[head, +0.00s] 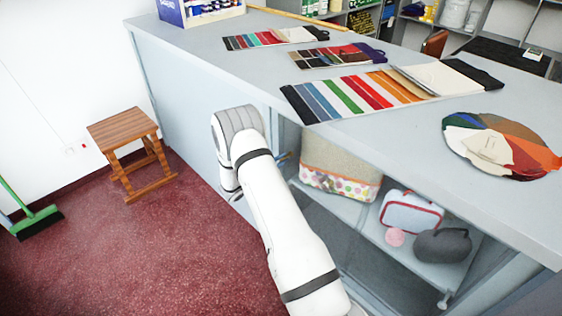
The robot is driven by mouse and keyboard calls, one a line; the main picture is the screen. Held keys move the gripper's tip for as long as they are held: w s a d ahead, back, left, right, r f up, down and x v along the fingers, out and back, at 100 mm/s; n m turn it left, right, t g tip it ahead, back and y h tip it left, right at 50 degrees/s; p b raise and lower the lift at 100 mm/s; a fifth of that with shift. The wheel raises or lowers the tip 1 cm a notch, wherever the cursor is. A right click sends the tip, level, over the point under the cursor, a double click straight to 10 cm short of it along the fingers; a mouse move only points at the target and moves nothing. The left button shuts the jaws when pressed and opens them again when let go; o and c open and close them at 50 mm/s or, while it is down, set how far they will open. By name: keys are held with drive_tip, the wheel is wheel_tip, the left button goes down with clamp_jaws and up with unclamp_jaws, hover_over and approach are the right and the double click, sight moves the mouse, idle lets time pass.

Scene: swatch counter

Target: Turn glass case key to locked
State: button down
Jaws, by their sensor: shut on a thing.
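The glass case is the open-looking bay under the counter, with a lower shelf (354,210) holding bags. Whether glass covers it is hard to tell. My gripper's jaws are hidden behind the arm, and the lock is not visible.
Swatch cards (352,96) and a colour fan (503,144) lie on the counter (400,131). A patterned bag (341,165), a white-and-red case (411,212) and a grey bag (443,245) sit inside. A wooden stool (122,129) and green broom (36,222) stand left. Red floor lies clear between.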

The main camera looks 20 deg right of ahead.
drive_tip(key=shift+f+b, duration=0.15)
drive_tip(key=shift+b, duration=0.15)
drive_tip(key=m+b, duration=0.5)
drive_tip(key=b, duration=0.2)
drive_tip(key=shift+w+f, duration=0.1)
drive_tip(key=m+b, duration=0.3)
drive_tip(key=b, duration=0.2)
drive_tip(key=shift+b, duration=0.4)
drive_tip(key=m+b, duration=0.1)
drive_tip(key=b, duration=0.1)
drive_tip(key=r+m+b, duration=0.1)
drive_tip(key=b, duration=0.1)
drive_tip(key=shift+m, duration=0.3)
drive_tip(key=shift+y, duration=0.3)
drive_tip(key=c, duration=1.6)
unclamp_jaws()
drive_tip(key=shift+r, duration=0.1)
drive_tip(key=shift+t, duration=0.3)
drive_tip(key=shift+a, duration=0.15)
